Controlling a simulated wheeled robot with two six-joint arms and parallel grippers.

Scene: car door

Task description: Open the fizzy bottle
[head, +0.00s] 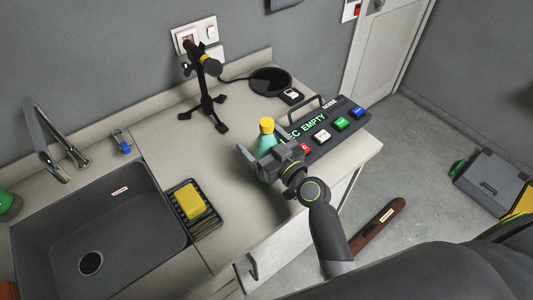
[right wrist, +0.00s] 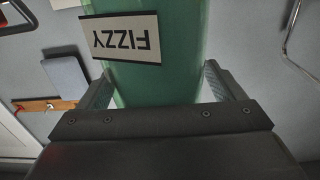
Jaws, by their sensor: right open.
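The fizzy bottle (head: 265,143) is teal green with a yellow cap (head: 267,125) and stands upright on the counter, its lower part hidden behind my right gripper (head: 252,161). In the right wrist view the green bottle (right wrist: 158,85) fills the middle, with a label reading FIZZY (right wrist: 126,38) upside down. My right gripper (right wrist: 155,85) is open, with one finger on each side of the bottle. I cannot tell whether the fingers touch it. My left gripper is not in view.
A black button panel (head: 325,132) lies just right of the bottle. A black stand (head: 205,95) is behind, left of a round black pad (head: 270,81). A sink (head: 90,235) and a yellow sponge (head: 189,201) in a rack are left. Counter left of the bottle is clear.

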